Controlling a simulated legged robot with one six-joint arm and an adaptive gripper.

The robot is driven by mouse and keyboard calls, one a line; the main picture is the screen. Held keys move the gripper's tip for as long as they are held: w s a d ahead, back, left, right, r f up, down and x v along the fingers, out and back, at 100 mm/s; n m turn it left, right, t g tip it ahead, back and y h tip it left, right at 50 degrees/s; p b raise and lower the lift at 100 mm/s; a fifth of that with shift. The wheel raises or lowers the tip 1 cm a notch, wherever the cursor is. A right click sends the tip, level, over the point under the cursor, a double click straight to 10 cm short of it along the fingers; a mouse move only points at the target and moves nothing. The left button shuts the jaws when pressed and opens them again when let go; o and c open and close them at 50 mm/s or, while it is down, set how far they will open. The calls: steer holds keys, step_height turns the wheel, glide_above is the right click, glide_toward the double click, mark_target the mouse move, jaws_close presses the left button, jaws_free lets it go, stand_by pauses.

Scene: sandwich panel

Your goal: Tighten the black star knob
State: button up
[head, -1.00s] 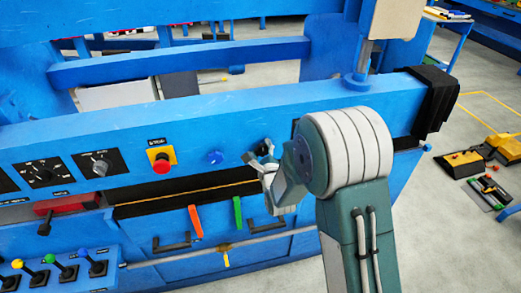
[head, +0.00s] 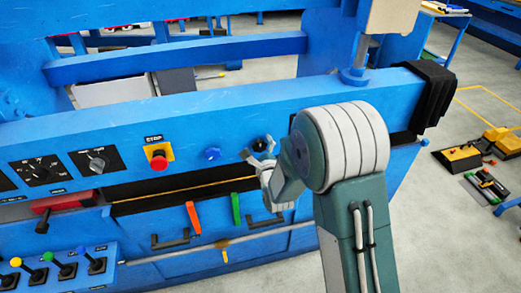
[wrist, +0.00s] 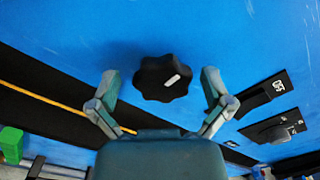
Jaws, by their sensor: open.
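The black star knob (wrist: 162,78) sits on the blue panel, with a pale mark on its face. In the wrist view it lies between and slightly beyond the two fingertips of my gripper (wrist: 157,85), with blue panel showing on both sides of it. In the head view the knob (head: 260,144) shows as a small dark shape just above my gripper (head: 256,160). My gripper is open and empty, its fingers apart from the knob.
To the left on the panel are a blue knob (head: 212,154), a red stop button (head: 158,161) on a yellow plate, and a rotary dial (head: 97,164). Below stand an orange handle (head: 193,217) and a green handle (head: 236,208). A black cloth (head: 432,92) hangs at the right end.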

steer(key=v, duration=1.2)
steer(key=shift+w, duration=0.1)
steer(key=s+d+r+n+g+h, duration=0.3)
steer(key=d+r+n+g, duration=0.2)
steer(key=d+r+n, duration=0.45)
steer(key=s+d+r+n+g, duration=0.1)
steer(key=s+n+g, duration=0.1)
steer(key=s+n, duration=0.2)
steer(key=s+d+r+n+g+h, duration=0.1)
steer(key=s+d+r+n+g, duration=0.1)
steer(key=s+n, duration=0.3)
steer(key=s+d+r+n+g+h, duration=0.1)
steer(key=s+n, duration=0.4)
steer(key=s, duration=0.6)
steer(key=shift+d+r+g, duration=0.2)
steer(key=shift+r+g, duration=0.15)
steer(key=shift+g, duration=0.55)
steer(key=shift+w, duration=0.1)
